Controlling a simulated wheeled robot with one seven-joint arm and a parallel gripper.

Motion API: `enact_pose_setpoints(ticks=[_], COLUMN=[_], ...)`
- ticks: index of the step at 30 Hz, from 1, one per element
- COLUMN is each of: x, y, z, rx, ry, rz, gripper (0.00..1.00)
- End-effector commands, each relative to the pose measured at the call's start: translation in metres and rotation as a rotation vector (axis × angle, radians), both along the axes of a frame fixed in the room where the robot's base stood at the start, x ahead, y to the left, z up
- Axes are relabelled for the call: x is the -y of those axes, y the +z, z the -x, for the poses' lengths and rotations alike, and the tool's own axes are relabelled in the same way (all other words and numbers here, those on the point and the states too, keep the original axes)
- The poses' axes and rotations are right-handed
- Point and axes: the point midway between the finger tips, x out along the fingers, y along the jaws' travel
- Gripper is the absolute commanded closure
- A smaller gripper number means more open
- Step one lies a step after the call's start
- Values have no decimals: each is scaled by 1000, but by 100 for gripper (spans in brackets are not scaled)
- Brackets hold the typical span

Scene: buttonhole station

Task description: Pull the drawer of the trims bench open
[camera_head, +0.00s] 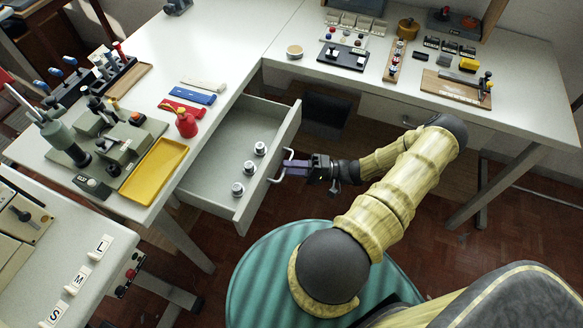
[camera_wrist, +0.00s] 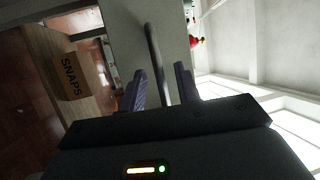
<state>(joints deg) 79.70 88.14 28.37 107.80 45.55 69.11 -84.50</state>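The drawer (camera_head: 207,180) of the white trims bench (camera_head: 225,104) stands pulled well out, with its grey front panel (camera_head: 268,172) toward my arm. Several small metal cylinders (camera_head: 250,168) stand inside it. My gripper (camera_head: 286,169) is at the drawer's bar handle (camera_head: 276,180). In the wrist view the handle bar (camera_wrist: 153,48) runs between the two purple fingers of my gripper (camera_wrist: 160,82). The fingers are apart, with a gap visible beside the bar, so my gripper is open around the handle.
A red bottle (camera_head: 186,123) and a yellow tray (camera_head: 154,170) are on the bench top by the drawer. A teal round seat (camera_head: 262,262) stands in front of the drawer. A box marked SNAPS (camera_wrist: 70,77) shows in the wrist view.

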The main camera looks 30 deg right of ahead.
Motion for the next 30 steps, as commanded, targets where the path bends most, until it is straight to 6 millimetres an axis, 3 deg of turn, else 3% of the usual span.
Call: enact_pose_setpoints(ticks=[11,30], x=[12,116], y=[-3,-26], z=[7,70], rx=[0,0], ry=[-2,-4], rz=[2,3], gripper=[67,67])
